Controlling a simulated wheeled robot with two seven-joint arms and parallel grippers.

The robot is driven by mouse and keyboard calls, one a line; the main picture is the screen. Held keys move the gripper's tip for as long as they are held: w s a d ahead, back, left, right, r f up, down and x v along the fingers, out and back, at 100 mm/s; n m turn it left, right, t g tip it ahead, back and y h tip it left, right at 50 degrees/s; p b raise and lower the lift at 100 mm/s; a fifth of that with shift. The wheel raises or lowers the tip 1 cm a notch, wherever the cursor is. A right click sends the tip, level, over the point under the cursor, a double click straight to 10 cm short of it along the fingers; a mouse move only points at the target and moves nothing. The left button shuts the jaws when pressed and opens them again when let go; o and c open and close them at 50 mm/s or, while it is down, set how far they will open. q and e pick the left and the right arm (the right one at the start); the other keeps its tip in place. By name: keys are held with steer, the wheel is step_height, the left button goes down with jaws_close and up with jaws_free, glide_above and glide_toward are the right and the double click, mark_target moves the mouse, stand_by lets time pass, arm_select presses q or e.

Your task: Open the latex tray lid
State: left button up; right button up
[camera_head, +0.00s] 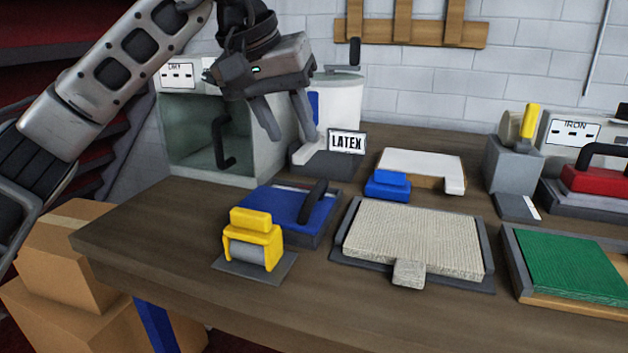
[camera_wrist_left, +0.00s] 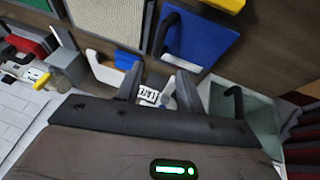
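The latex tray lid (camera_head: 285,204) is a flat blue panel with an upright dark handle (camera_head: 312,201). The left wrist view also shows the fingers (camera_wrist_left: 159,88) spread. My right gripper is not in view.
A yellow roller (camera_head: 254,240) stands just in front of the lid. A beige rug piece (camera_head: 412,240) in a tray lies to its right. A greenish open-fronted box (camera_head: 190,135) and a white bucket (camera_head: 343,100) stand behind. The bench's front left is clear.

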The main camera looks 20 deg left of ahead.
mark_target(316, 186)
arm_select(q)
steer(key=b+x, duration=0.1)
steer(key=x, duration=1)
steer(key=shift+d, duration=0.1)
jaws_close()
